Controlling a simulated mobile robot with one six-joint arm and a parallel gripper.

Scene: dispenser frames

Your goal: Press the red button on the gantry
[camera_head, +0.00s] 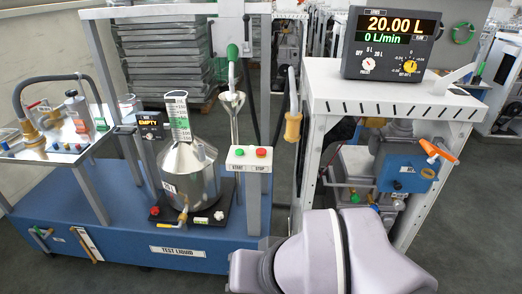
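A white button box (249,162) stands on a grey post at the front of the gantry (160,11). On its top are a red button (261,152) on the right, labelled STOP, and a green button (239,152) on the left, labelled START. Both buttons are in plain sight. My gripper is not in view. Only rounded grey-lilac links of my arm show at the bottom centre, below and to the right of the box, apart from the red button.
A steel measuring can (189,172) stands left of the box on the blue base (130,225). A nozzle (232,66) and funnel (233,104) are behind it. The dispenser frame (398,101) with its display (391,43) stands at right. Floor is free at front left.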

